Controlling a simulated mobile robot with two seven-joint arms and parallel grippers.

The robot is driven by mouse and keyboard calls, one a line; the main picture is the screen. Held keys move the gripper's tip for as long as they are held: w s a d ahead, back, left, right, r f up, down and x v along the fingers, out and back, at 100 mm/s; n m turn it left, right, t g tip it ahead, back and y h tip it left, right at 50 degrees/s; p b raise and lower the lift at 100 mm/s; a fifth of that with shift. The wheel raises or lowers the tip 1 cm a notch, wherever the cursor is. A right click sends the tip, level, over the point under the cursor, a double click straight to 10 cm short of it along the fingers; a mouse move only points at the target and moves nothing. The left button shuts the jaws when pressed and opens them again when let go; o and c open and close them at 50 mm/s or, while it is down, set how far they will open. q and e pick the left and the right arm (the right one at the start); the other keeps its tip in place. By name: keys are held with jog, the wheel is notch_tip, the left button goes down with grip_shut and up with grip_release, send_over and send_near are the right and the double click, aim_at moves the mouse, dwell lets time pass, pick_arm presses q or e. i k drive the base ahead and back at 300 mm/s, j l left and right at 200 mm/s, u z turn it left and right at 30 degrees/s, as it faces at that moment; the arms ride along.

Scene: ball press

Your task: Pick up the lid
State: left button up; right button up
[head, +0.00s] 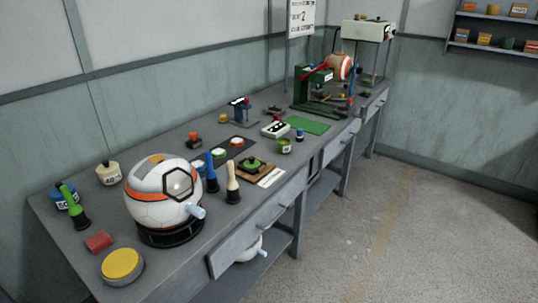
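A round grey tin with a yellow top (122,264) stands at the near left corner of the workbench (75,255). The yellow top may be a lid, but I cannot tell for sure. Behind it, a large white and orange ball (150,205) sits in a dark ring stand (168,236). A cream jar (108,173) and a blue tin (66,199) stand at the back left. Neither of my grippers is in view.
A red block (99,241) lies near the yellow-topped tin. Several brushes, including a blue one (211,173) and a cream one (232,185), stand upright. A green press (308,90) is farther along the bench. The floor at right is clear.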

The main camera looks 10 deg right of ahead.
aim_at(251, 163)
jog(key=l+u, duration=0.15)
jog(key=u, duration=0.25)
jog(key=i+l+u, duration=0.15)
jog(key=u, duration=0.2)
jog(key=l+u, duration=0.15)
jog(key=u, duration=0.25)
jog(key=l+u, duration=0.25)
jog(key=l, duration=0.25)
jog(key=l+u, duration=0.25)
jog(key=l, duration=0.3)
jog(key=l+u, duration=0.1)
jog(key=l, duration=0.45)
jog(key=k+l+u, duration=0.1)
jog(key=l, duration=0.4)
